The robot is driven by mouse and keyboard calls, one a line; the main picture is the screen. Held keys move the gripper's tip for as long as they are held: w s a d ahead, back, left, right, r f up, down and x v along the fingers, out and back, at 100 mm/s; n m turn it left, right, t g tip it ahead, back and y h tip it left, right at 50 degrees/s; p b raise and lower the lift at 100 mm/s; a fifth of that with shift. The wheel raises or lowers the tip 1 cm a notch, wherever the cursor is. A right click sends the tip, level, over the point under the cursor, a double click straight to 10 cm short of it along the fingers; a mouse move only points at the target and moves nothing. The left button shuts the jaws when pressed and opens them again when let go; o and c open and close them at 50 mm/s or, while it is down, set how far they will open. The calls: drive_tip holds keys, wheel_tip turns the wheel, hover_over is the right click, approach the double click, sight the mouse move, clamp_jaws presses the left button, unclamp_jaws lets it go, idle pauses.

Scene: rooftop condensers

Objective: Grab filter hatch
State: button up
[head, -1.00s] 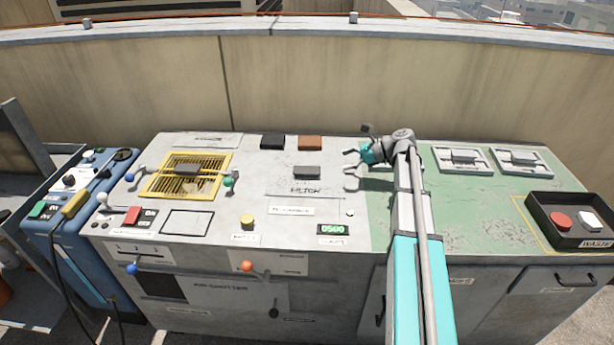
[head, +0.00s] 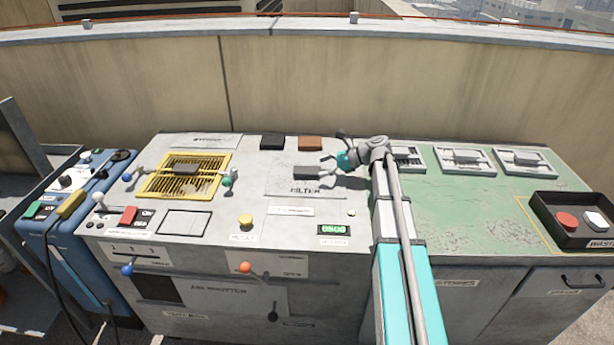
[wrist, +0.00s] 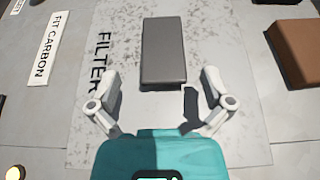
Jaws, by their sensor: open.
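The filter hatch (head: 304,187) is a flat panel marked FILTER on the grey worktop, with a dark grey block handle (head: 307,173) on it. In the wrist view the block handle (wrist: 164,52) stands just ahead of the fingertips, centred between them, beside the FILTER lettering. My gripper (head: 326,168) is at the right side of the handle in the head view. In the wrist view my gripper (wrist: 160,88) has its two fingers spread wide with nothing between them. I cannot tell whether a fingertip touches the handle.
A black block (head: 272,141) and a brown block (head: 311,143) lie behind the hatch. A yellow-framed grille (head: 146,189) is at left, and a yellow button (head: 246,221) is in front. Pale framed filters (head: 466,160) lie on the green area at right, near a waste box (head: 549,240).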

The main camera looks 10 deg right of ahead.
sight(305, 170)
drive_tip(key=shift+a, duration=0.1)
drive_tip(key=shift+b+x, duration=0.95)
drive_tip(key=shift+x, duration=1.6)
drive_tip(key=shift+w, duration=0.2)
drive_tip(key=c, duration=1.3)
drive_tip(key=shift+r, duration=0.25)
drive_tip(key=shift+c, duration=0.2)
wheel_tip(305, 170, up, 3)
drive_tip(key=p, duration=0.3)
drive_tip(key=s+r+p, duration=0.9)
drive_tip(key=s+p, duration=0.1)
drive_tip(key=s, duration=0.4)
drive_tip(key=shift+r, duration=0.35)
